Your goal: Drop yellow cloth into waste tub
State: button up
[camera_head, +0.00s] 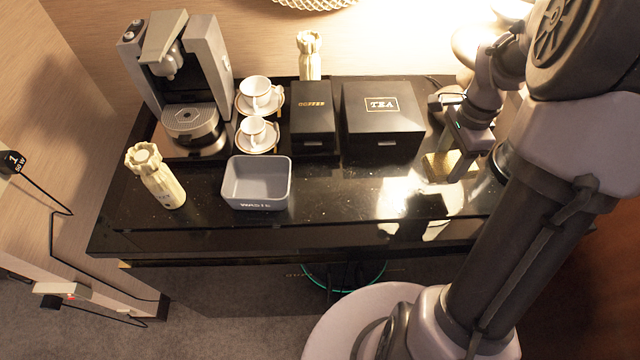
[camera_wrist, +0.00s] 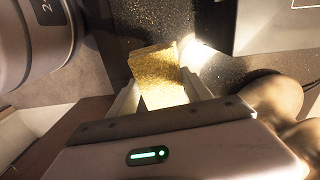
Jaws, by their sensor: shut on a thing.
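The yellow cloth (camera_head: 441,164) is at the right end of the black counter, right of the tea box. My gripper (camera_head: 459,166) is shut on the cloth, low at the counter top. In the wrist view the cloth (camera_wrist: 158,78) sits between the two fingers (camera_wrist: 160,92). I cannot tell whether the cloth touches the counter. The waste tub (camera_head: 256,184), a grey open box with lettering on its front, stands near the front edge of the counter, left of the middle. It looks empty.
A coffee machine (camera_head: 182,85) stands at the back left. Two cups on saucers (camera_head: 259,136), a coffee box (camera_head: 313,120) and a tea box (camera_head: 383,122) line the back. A pale bottle-like object (camera_head: 155,177) stands left of the tub. The counter's front middle is clear.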

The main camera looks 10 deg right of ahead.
aim_at(264, 190)
jog(key=i+j, duration=0.1)
jog(key=j, duration=0.5)
jog(key=j+u, duration=0.1)
jog(key=j, duration=0.55)
jog(key=i+j, duration=0.15)
jog(key=j, duration=0.45)
